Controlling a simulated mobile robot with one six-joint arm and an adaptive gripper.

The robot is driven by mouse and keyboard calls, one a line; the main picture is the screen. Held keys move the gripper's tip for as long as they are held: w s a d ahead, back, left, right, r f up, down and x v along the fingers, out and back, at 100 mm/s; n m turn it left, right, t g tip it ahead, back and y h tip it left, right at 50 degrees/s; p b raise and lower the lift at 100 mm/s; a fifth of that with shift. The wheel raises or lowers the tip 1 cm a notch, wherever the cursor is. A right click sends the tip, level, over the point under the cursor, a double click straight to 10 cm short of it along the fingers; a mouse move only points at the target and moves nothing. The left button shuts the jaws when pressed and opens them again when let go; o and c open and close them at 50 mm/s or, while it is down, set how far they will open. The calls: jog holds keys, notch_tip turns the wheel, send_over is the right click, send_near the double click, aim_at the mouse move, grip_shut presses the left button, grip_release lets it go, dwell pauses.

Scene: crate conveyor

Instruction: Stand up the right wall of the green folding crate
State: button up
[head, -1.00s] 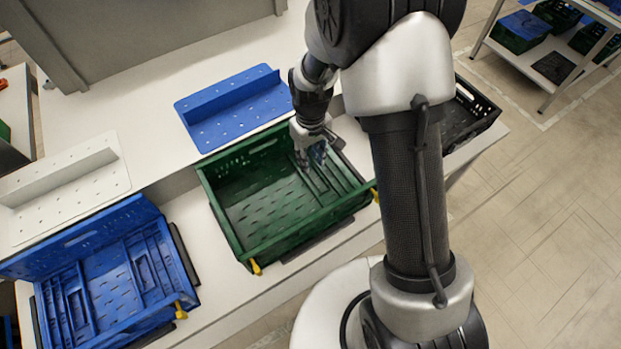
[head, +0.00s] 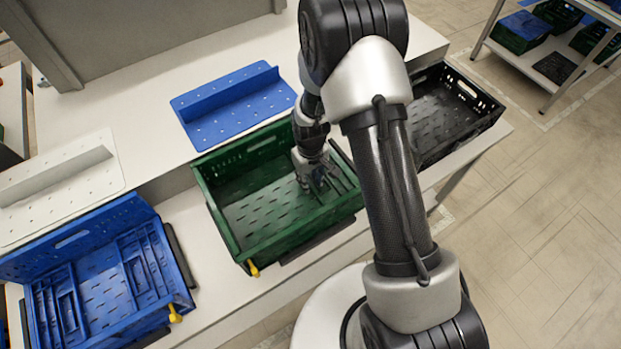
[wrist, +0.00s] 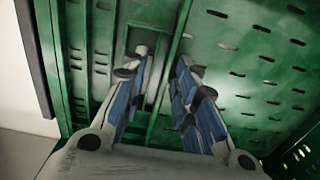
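The green folding crate (head: 228,237) sits on the white bench in the middle of the head view. Its back, front and left walls stand. Its right wall (head: 347,184) lies folded down inside over the slotted floor, partly hidden by my arm. My gripper (head: 321,190) points down inside the crate, low over the folded wall. In the wrist view my gripper (wrist: 162,58) shows two blue-padded fingers with a gap between them and green ribs of the folded wall (wrist: 97,35) below. Nothing is clearly held; contact with the wall cannot be told.
A blue crate (head: 85,240) with folded panels stands left on the bench. A black crate (head: 433,150) is to the right, behind my arm. A blue perforated bracket (head: 225,125) and a white one (head: 60,190) lie behind. A yellow latch (head: 253,268) sits at the crate's front corner.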

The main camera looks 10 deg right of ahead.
jog(key=shift+c, duration=0.4)
grip_shut()
